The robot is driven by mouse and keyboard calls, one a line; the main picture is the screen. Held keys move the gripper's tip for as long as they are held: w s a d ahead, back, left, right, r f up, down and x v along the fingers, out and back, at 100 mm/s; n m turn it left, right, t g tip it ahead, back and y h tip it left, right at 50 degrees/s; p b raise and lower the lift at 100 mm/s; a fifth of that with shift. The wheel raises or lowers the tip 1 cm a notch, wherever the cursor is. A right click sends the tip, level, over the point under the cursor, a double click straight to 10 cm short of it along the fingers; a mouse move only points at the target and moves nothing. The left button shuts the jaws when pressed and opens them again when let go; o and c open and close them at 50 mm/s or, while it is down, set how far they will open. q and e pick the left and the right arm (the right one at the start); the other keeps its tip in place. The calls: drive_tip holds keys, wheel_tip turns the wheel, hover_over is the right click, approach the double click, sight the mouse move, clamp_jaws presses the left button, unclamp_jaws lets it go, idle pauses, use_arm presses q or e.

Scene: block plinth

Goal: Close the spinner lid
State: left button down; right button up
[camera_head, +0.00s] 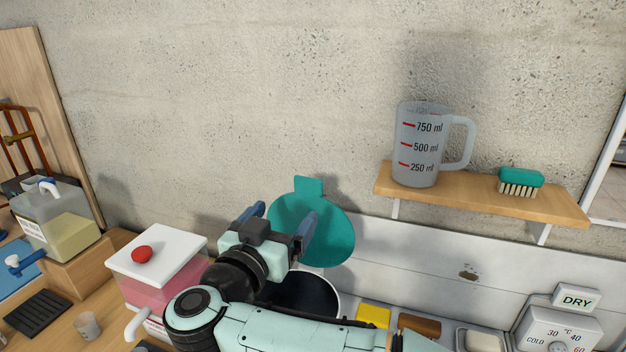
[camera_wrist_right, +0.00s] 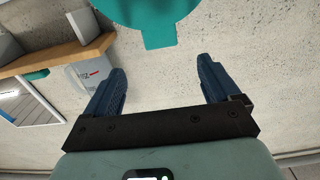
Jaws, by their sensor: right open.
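The spinner lid (camera_head: 335,232) is teal and round with a square tab on top. It stands raised, upright against the wall side, behind the spinner's round dark opening (camera_head: 305,292). My right arm hides part of the spinner. My right gripper (camera_head: 285,212) is open and empty, in front of the lid's left part, with its blue fingers pointing up toward the wall. In the right wrist view the lid (camera_wrist_right: 150,12) and its tab lie beyond the fingertips, between the two fingers (camera_wrist_right: 161,65); no contact shows. My left gripper is not in view.
A wooden shelf (camera_head: 470,194) on the wall at right holds a measuring jug (camera_head: 418,150) and a teal brush (camera_head: 520,180). A white-lidded pink container (camera_head: 160,262) stands left of my arm. A yellow sponge (camera_head: 373,316) and a dial box (camera_head: 556,333) are at right.

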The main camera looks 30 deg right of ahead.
sight(307, 185)
drive_tip(key=p+x, duration=0.1)
drive_tip(key=x, duration=1.2)
drive_tip(key=shift+a+p, duration=0.1)
drive_tip(key=shift+p, duration=0.2)
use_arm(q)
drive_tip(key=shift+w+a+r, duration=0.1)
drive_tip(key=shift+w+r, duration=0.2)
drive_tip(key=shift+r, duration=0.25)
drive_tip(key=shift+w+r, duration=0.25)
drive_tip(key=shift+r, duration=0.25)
